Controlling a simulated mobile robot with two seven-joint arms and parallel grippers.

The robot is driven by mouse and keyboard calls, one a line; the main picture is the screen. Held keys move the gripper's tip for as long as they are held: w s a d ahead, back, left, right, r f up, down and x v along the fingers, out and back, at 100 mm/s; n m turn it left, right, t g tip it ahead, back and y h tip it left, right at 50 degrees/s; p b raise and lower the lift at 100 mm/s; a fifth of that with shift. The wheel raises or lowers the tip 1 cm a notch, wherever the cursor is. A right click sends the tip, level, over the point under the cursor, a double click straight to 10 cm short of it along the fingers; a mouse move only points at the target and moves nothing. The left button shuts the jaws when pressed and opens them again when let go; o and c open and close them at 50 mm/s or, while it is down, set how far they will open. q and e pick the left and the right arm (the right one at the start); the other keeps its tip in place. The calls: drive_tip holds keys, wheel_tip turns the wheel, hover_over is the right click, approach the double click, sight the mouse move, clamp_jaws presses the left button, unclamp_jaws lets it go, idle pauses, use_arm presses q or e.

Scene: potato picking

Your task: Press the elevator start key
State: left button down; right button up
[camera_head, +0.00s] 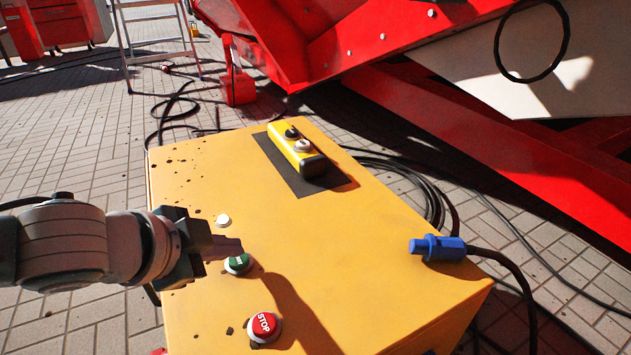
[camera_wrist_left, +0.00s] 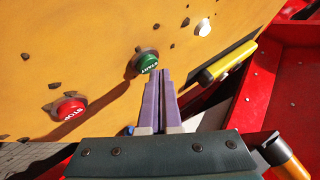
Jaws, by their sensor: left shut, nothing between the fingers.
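The green start key (camera_head: 238,263) sits on the top of the yellow control box (camera_head: 370,290).
A white button (camera_head: 223,220) lies behind the green key. A yellow pendant control (camera_head: 297,150) rests on a dark mat (camera_head: 283,167). A blue plug (camera_head: 437,248) with a cable sticks out at the right. Red machinery (camera_head: 350,40) stands behind; cables lie on the paving.

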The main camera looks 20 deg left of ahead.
sight(231, 264)
use_arm(q)
drive_tip(key=shift+f, duration=0.45)
idle(0.6)
drive_tip(key=shift+r, duration=0.15)
drive_tip(key=shift+r+p, duration=0.7)
drive_tip(key=shift+p, duration=0.15)
drive_tip(key=shift+r, duration=0.1)
wheel_tip(231, 264, up, 5)
drive_tip(key=p, duration=0.5)
drive_tip(key=shift+p, duration=0.4)
